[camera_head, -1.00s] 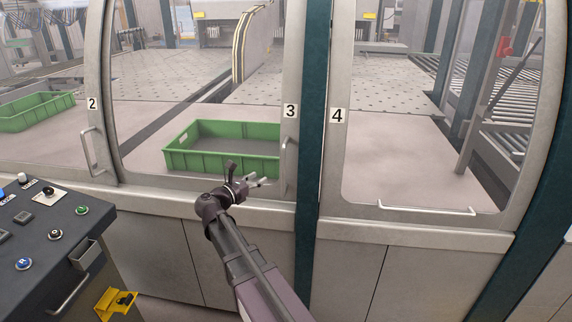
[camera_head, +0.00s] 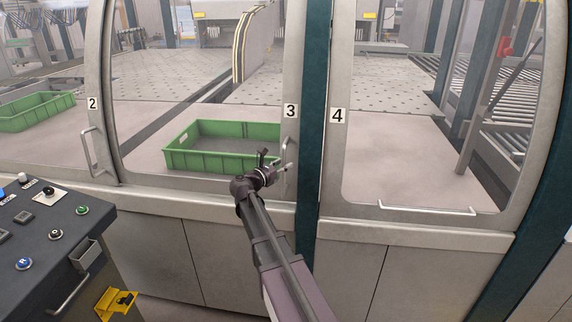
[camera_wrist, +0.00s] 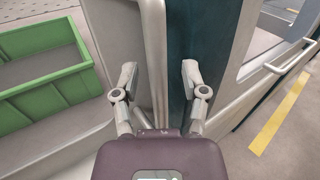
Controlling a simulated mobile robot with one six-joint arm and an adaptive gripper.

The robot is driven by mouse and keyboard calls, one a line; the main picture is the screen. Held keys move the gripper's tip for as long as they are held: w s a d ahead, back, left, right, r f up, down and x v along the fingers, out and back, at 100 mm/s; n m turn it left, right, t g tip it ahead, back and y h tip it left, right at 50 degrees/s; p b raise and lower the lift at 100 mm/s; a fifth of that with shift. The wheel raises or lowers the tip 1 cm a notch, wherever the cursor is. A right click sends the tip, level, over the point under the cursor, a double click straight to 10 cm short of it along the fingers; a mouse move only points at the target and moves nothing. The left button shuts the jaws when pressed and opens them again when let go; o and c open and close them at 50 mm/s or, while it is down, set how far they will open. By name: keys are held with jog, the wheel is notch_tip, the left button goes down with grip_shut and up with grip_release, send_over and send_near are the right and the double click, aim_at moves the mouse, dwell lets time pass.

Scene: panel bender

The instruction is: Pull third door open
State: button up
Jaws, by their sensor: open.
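The third door (camera_head: 292,70) is a glazed panel with a grey frame, marked with a "3" label, and looks closed. Its vertical bar handle (camera_head: 285,160) is on the right frame post, low down. My gripper (camera_head: 283,168) is at the lower part of this handle in the head view. In the wrist view my gripper (camera_wrist: 161,85) is open, with one finger on each side of the handle bar (camera_wrist: 155,60). Whether the fingers touch the bar I cannot tell.
A green crate (camera_head: 222,163) sits behind the third door's glass. Door 4 (camera_head: 338,180) with a horizontal handle (camera_head: 427,211) is to the right, past a dark teal post (camera_head: 313,120). A control console (camera_head: 45,235) stands at the lower left.

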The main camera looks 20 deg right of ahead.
jog(key=shift+d, duration=0.2)
grip_shut()
jog(key=shift+d, duration=0.45)
jog(key=shift+w+a, duration=0.1)
jog(key=shift+a, duration=0.25)
